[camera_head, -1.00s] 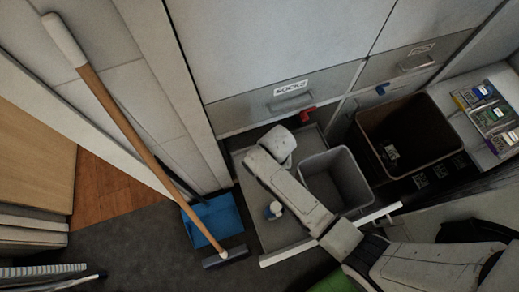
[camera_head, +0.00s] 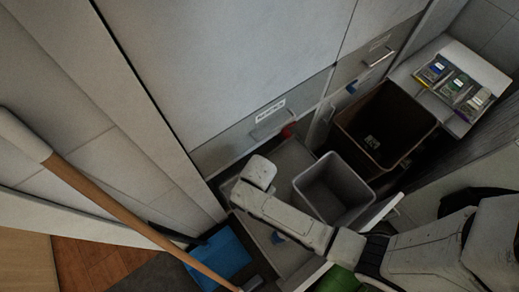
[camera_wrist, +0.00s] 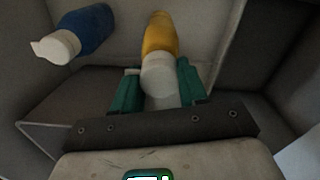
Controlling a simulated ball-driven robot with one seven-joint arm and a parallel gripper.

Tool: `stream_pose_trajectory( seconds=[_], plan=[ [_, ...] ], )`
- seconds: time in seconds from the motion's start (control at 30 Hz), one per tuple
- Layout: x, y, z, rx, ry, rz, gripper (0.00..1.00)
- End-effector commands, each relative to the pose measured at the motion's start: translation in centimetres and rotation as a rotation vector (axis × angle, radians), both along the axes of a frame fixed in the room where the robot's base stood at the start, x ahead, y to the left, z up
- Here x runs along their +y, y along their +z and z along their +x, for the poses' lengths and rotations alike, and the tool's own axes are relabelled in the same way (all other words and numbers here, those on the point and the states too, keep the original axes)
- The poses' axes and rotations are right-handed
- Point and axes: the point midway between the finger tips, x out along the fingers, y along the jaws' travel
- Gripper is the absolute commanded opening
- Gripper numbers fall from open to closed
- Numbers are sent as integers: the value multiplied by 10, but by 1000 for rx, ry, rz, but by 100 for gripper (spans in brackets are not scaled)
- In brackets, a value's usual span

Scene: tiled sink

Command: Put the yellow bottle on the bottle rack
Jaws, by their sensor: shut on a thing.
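In the wrist view the yellow bottle (camera_wrist: 160,35) has a white cap end. My gripper (camera_wrist: 157,82) has its green fingers shut on that white end, one finger on each side. The yellow body points away from the gripper. In the head view my arm reaches over the pulled-out drawer; my gripper and the yellow bottle are hidden there. A blue bottle (camera_wrist: 88,28) with a white cap lies left of the yellow one, apart from it. I cannot make out the bottle rack for certain.
A grey bin (camera_head: 333,187) stands in the drawer close to my arm, and a larger brown bin (camera_head: 388,125) is behind it. A tray of small packs (camera_head: 457,90) is at the upper right. A broom (camera_head: 105,205) and blue dustpan (camera_head: 220,257) are at the left.

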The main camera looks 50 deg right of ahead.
Motion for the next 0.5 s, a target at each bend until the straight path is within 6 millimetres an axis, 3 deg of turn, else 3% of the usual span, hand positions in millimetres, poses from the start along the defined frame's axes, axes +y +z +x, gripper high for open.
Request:
stream_pose_trajectory(
  seconds=[0.5],
  plan=[
    [0,-53,1,-1,2,0,0]
  ],
)
